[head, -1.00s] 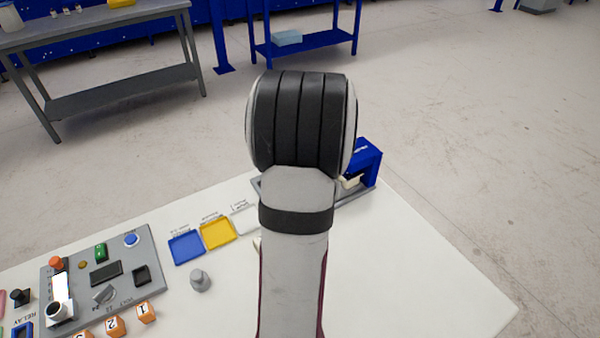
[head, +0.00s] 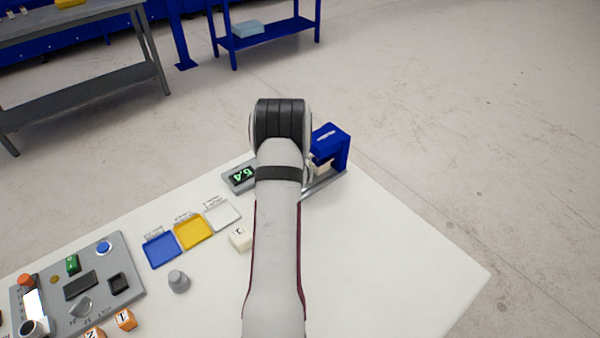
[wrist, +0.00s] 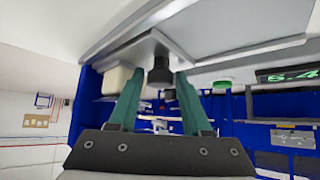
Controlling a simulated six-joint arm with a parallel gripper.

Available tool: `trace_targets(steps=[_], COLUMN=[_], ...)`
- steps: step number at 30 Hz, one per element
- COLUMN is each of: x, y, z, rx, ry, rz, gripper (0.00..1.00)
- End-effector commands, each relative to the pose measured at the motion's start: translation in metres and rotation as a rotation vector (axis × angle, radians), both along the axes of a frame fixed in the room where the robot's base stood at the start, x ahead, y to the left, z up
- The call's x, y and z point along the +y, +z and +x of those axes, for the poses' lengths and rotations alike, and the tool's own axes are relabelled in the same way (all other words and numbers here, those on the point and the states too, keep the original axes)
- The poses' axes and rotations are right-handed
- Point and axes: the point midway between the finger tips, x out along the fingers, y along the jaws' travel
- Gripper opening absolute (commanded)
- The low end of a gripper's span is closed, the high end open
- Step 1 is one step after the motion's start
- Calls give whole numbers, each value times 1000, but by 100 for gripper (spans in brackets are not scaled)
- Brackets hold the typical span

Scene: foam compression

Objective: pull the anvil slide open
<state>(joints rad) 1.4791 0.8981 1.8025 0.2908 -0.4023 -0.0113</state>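The anvil slide (wrist: 150,46) is a grey metal piece at the top of the wrist view, with a black knob (wrist: 160,72) sticking out from it. My gripper (wrist: 160,76) has its two teal fingers on either side of the knob. They look open, with a thin gap to the knob. A cream block (wrist: 112,80) shows beside the left finger. In the head view, the blue press frame (head: 338,146) stands on a grey base (head: 328,184) just right of my wrist. My arm hides the knob and my fingers there.
A lit display (head: 240,176) reading about 5.4 is left of my wrist. White (head: 223,215), yellow (head: 193,231) and blue (head: 161,250) trays, a small cream block (head: 240,238), a grey knob-shaped piece (head: 179,281) and a control panel (head: 80,285) are at left. The table's right side is clear.

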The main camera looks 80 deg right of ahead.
Motion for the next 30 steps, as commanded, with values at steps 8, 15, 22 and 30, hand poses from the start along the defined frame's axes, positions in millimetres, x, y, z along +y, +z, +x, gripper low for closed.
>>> trace_targets(steps=[8,15,22,30], x=[0,0,0,0], y=[0,0,0,0], z=[0,0,0,0], rx=[0,0,0,0], ry=[0,0,0,0], rz=[0,0,0,0], gripper=[0,0,0,0])
